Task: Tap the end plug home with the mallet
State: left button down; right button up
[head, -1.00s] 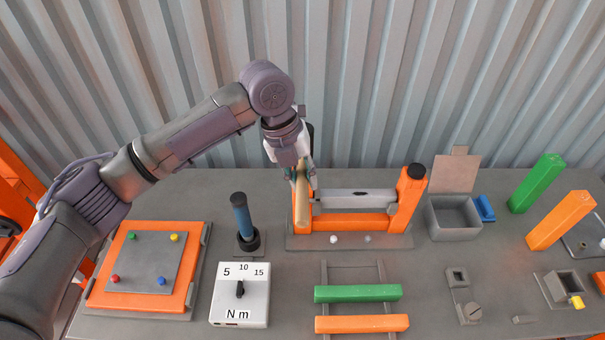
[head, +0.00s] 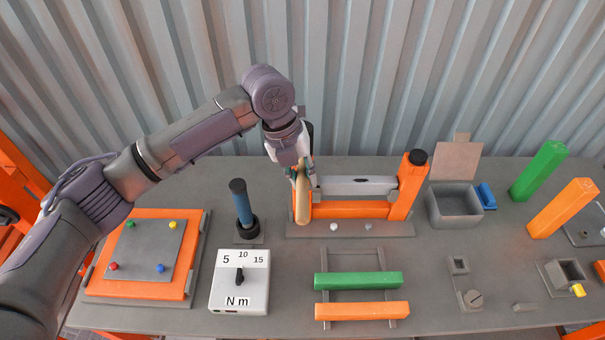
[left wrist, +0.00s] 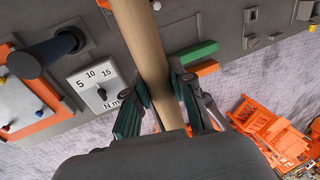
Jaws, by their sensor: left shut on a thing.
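My left gripper (head: 303,172) is shut on a pale wooden handle (head: 302,203), likely the mallet's; the handle also runs between the fingers in the left wrist view (left wrist: 150,45). The mallet's head is not clear; a dark shape shows behind the gripper. The handle hangs in front of the left end of an orange frame (head: 350,209) with a grey bar (head: 358,185) across it. The left post is mostly hidden by gripper and handle. My right gripper is out of view.
Left of the frame stand a blue-handled tool (head: 242,205) and a white torque dial box (head: 238,292). An orange-edged board (head: 187,287) lies further left. Green (head: 358,280) and orange (head: 362,310) bars lie in front. An open grey box (head: 455,205) stands right.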

pick_arm(q)
notch_tip(320, 180, up, 2)
jog(key=shift+r+p, duration=0.25)
jog(key=shift+p, duration=1)
jog(key=shift+r, duration=0.8)
jog(key=shift+f, duration=0.2)
notch_tip(320, 180, down, 4)
jog(key=shift+r+b, duration=0.1)
jog(key=shift+b, duration=0.75)
jog(key=shift+r, duration=0.15)
jog(key=shift+f, duration=0.3)
